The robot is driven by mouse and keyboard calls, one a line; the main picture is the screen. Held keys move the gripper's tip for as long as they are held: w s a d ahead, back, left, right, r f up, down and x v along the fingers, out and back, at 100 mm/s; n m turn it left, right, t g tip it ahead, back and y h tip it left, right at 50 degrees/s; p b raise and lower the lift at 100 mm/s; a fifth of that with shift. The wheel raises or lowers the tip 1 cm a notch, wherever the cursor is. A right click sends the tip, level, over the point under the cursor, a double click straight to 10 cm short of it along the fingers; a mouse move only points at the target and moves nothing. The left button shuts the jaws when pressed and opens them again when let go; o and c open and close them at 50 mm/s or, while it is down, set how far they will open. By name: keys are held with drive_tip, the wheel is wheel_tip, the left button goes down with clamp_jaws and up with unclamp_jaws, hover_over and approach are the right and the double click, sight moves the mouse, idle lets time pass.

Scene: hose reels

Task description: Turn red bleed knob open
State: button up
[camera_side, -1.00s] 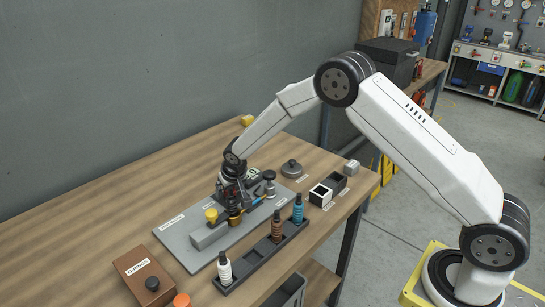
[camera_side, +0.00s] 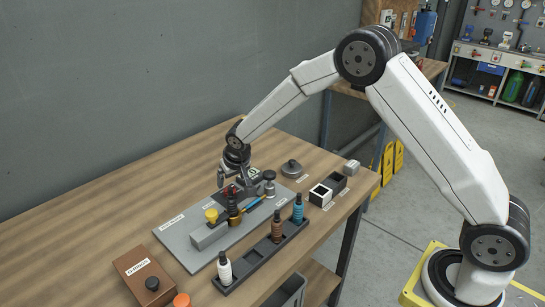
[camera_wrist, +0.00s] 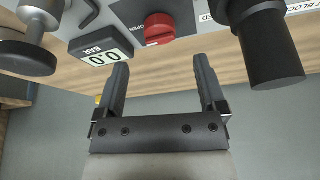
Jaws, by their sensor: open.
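The red bleed knob (camera_wrist: 159,27) shows at the top middle of the wrist view, on a dark grey block. It is round with a raised grip bar. My gripper (camera_wrist: 161,68) is open and empty. In the wrist view the knob lies beyond the fingertips, lined up with the gap between them, and neither finger touches it. In the side view my gripper (camera_side: 234,184) points down above the grey plate (camera_side: 185,245). It partly hides the fittings there, and the knob cannot be made out clearly.
A gauge reading 0.0 BAR (camera_wrist: 101,51) is beside the knob. A rack (camera_side: 262,255) with several bottles stands in front of the plate.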

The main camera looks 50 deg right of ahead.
drive_tip(key=shift+v, duration=0.9)
drive_tip(key=s+d+r+n+g, duration=0.1)
drive_tip(key=s, duration=1.3)
drive_tip(key=s+d+r+n+y, duration=0.1)
drive_tip(key=s+d+r, duration=0.1)
drive_tip(key=s, duration=1.2)
drive_tip(key=shift+r+g, duration=0.3)
drive_tip(key=shift+g, duration=0.1)
